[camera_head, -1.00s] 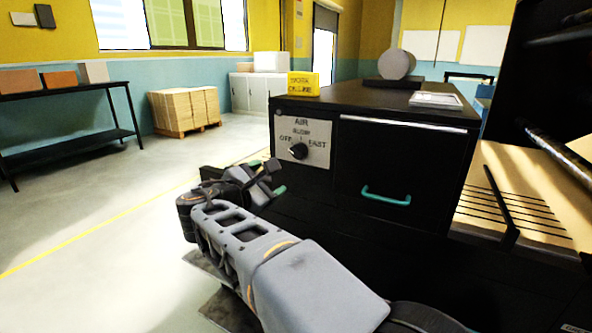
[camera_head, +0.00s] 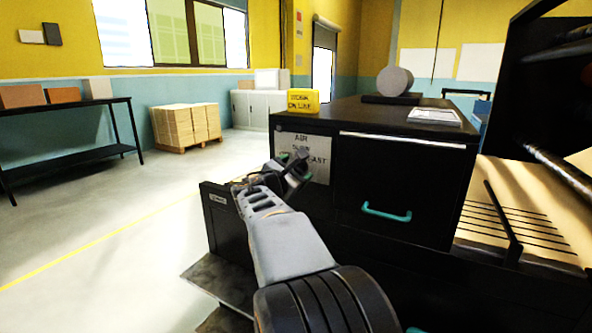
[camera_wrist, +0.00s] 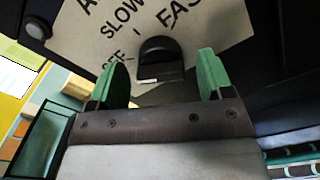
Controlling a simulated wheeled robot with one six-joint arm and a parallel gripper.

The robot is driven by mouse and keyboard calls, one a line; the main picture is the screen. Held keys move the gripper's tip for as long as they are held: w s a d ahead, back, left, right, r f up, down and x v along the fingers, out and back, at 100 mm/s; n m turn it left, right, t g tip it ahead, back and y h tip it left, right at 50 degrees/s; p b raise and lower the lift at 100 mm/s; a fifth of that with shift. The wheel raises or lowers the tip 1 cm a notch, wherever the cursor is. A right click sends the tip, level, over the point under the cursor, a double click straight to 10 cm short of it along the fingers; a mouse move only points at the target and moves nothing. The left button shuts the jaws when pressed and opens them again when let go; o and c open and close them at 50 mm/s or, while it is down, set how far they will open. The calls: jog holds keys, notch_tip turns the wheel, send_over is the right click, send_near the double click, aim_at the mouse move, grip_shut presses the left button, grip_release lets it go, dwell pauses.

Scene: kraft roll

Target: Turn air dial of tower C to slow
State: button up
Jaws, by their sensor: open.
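The air dial is a black knob (camera_wrist: 160,50) on a white plate (camera_head: 318,165) lettered AIR, SLOW, OFF and FAST; the plate is tilted in the wrist view. A small white mark shows on the knob's lower edge in the wrist view; I cannot tell which setting it marks. My gripper (camera_wrist: 162,72) is open, with a green fingertip on either side of the knob and a gap on both sides. I cannot tell how deep the fingertips reach. In the head view my gripper (camera_head: 292,165) is in front of the plate and hides the knob.
The plate is on a black cabinet with a teal-handled drawer (camera_head: 386,213) right of it. A yellow block (camera_head: 303,101) and a grey roll (camera_head: 395,81) are on top. A round button (camera_wrist: 36,29) is near the plate's corner. Open floor lies left.

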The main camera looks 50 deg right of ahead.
jog(key=shift+w+d, duration=0.1)
jog(key=shift+d, duration=0.25)
jog(key=c, duration=0.9)
jog(key=shift+f, duration=0.1)
